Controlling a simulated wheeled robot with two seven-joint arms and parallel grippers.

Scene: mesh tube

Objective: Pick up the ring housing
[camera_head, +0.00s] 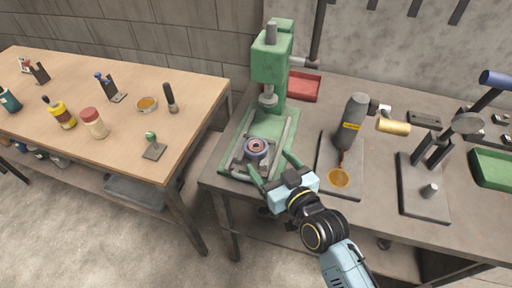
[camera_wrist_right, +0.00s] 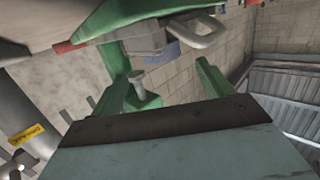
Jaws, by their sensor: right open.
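The ring housing (camera_head: 257,147) looks like a small blue-grey ring with a dark centre. It sits on the base of the green press (camera_head: 271,60), below the press ram. My right gripper (camera_head: 268,163) is open, its two green fingers spread at the near right side of the ring housing. Nothing shows held between the fingers. My left gripper is not in view.
A dark plate with a grey bottle-like tool (camera_head: 353,120) stands right of the press. A wooden table (camera_head: 60,85) with several small items is at left, across a gap.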

